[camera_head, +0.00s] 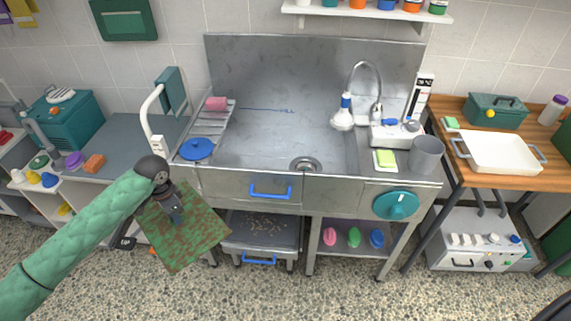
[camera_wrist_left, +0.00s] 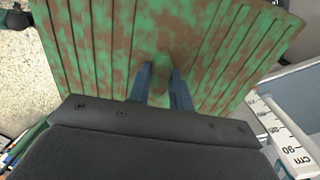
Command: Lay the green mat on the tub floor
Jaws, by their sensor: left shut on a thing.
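The green mat (camera_head: 188,240) is square, ribbed and blotched with brown. It hangs in the air in front of the tub's left side, below the rim. My left gripper (camera_head: 177,217) is shut on the mat near its middle. In the left wrist view the mat (camera_wrist_left: 110,50) fills the upper part, with the two blue-grey fingers (camera_wrist_left: 161,88) closed on a raised green spot. The steel tub (camera_head: 270,140) has a bare grey floor with a drain at the front. My right gripper is not in view.
A rack with a pink item (camera_head: 216,103) and a blue lid (camera_head: 198,149) sit at the left inside. A tap and shower head (camera_head: 343,115) stand at the right. The tub's middle is clear.

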